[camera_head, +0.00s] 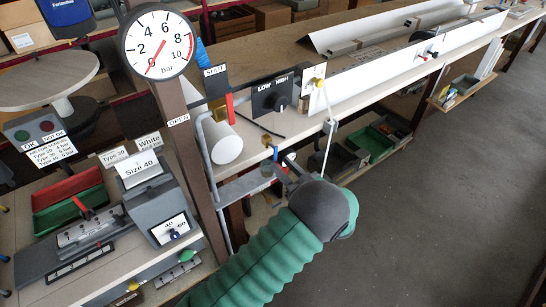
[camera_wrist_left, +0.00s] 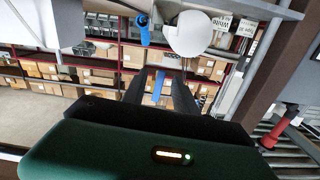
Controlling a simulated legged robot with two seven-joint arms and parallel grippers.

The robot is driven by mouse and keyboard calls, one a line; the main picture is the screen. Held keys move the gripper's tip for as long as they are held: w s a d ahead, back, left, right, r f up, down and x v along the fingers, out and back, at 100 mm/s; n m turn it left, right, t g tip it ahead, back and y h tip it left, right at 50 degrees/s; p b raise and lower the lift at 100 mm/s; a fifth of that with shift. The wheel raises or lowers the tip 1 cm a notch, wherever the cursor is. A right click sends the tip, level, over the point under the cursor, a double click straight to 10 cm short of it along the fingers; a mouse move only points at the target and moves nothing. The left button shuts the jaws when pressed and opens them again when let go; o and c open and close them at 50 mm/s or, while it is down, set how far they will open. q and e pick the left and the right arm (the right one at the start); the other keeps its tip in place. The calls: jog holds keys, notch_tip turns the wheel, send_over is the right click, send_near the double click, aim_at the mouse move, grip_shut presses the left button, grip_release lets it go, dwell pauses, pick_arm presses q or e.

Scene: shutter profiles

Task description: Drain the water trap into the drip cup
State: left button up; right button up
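A white cylinder (camera_head: 225,145), perhaps the water trap, hangs beside the brown post below a red lever (camera_head: 230,108). Its rounded white end also shows in the left wrist view (camera_wrist_left: 193,38), with a blue handle (camera_wrist_left: 143,28) to its left. I cannot make out a drip cup for certain. My left gripper (camera_head: 283,168) reaches up from below, right of the post, near a small blue and red fitting (camera_head: 266,169). My right gripper is not in view.
A pressure gauge (camera_head: 157,45) on the post has its red needle near 0. A LOW/HIGH switch box (camera_head: 272,95) sits on the bench edge. A Size 40 fixture (camera_head: 158,205) stands at left, with red and green bins (camera_head: 70,200). Floor at right is clear.

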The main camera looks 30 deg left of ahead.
aim_at(276, 158)
pick_arm(q)
jog(key=x, duration=0.5)
jog(key=shift+s+a+r, duration=0.1)
jog(key=shift+s, duration=0.05)
jog(key=shift+a, duration=0.2)
jog(key=shift+c, duration=1.3)
jog(key=shift+d, duration=0.25)
jog(key=shift+c, duration=1.3)
jog(key=shift+d+r, duration=0.15)
jog(key=shift+d, duration=0.2)
jog(key=shift+c, duration=1.1)
jog(key=shift+d, duration=0.2)
grip_shut()
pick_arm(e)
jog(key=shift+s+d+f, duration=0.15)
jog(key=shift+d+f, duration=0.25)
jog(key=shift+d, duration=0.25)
